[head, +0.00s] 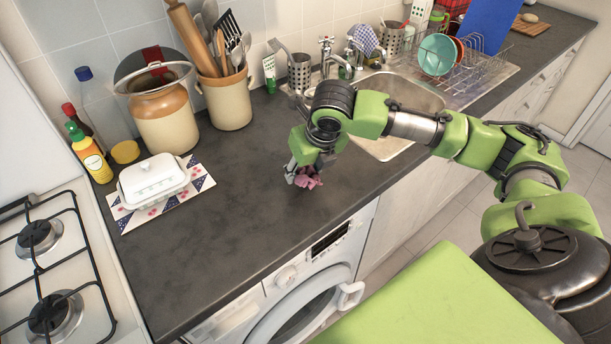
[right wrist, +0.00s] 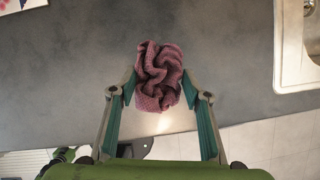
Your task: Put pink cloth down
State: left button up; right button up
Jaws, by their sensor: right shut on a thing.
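The pink cloth (head: 308,178) is a small crumpled bundle over the dark countertop (head: 235,215), close to the counter's front edge above the washer. In the right wrist view the cloth (right wrist: 159,77) sits between the two fingertips. My right gripper (head: 303,172) is shut on it, pointing down; it also shows in the right wrist view (right wrist: 159,92). I cannot tell whether the cloth touches the counter. My left gripper is not in view.
A white butter dish (head: 152,182) on a patterned mat, a crock (head: 228,98) of utensils and bottles stand at the left. The sink (head: 405,95) and dish rack (head: 465,75) are at the right. A washer (head: 305,290) is below. Bare counter lies left of the cloth.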

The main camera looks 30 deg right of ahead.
jog(key=shift+w+d+f+p, duration=0.2)
jog(key=shift+f+p, duration=0.2)
jog(key=shift+f, duration=0.05)
jog(key=shift+f+p, duration=0.8)
jog(key=shift+f, duration=0.4)
jog(key=o, duration=1)
jog(key=shift+f, duration=0.1)
